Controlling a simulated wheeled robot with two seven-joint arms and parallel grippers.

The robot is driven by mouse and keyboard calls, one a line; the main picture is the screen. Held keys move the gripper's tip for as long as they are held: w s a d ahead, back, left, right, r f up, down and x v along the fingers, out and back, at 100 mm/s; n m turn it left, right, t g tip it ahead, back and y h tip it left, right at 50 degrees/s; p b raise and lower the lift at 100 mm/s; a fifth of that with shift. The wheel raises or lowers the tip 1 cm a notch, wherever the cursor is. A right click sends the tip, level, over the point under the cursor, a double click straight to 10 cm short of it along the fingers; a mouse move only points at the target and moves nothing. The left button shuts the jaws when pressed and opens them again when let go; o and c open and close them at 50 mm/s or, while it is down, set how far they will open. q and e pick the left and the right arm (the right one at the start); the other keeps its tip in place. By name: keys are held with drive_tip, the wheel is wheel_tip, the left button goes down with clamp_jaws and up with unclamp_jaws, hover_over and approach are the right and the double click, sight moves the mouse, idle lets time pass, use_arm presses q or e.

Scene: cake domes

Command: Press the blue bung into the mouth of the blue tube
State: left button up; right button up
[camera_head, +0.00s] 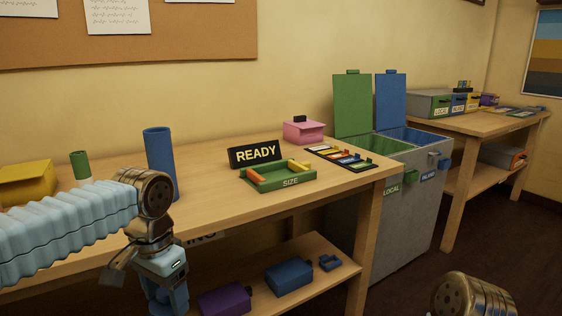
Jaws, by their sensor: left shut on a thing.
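The blue tube (160,150) stands upright on the near table, behind my left wrist, which hides part of its lower end. Its round top faces up. My left gripper (165,290) points down in front of the table's front edge, below the tabletop. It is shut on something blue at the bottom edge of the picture. The fingertips and the held thing are partly cut off, so I cannot make out its shape or be sure that it is the blue bung. Only a bronze joint of my right arm shows at the bottom right; its gripper is out of the picture.
A short green tube (80,165) and a yellow box (27,183) stand left of the blue tube. A READY sign (254,154), a green SIZE tray (280,177) and a pink box (303,132) are to its right. Blue and purple boxes lie on the lower shelf.

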use_arm(q)
drive_tip(key=w+f+n, duration=0.2)
drive_tip(key=w+f, duration=0.1)
drive_tip(key=f, duration=0.9)
drive_tip(key=w+f+n, duration=0.3)
drive_tip(key=w+f, duration=0.1)
drive_tip(key=f, duration=0.8)
drive_tip(key=shift+d, duration=0.2)
drive_tip(key=shift+f, duration=0.1)
drive_tip(key=s+f, duration=0.4)
drive_tip(key=f, duration=0.1)
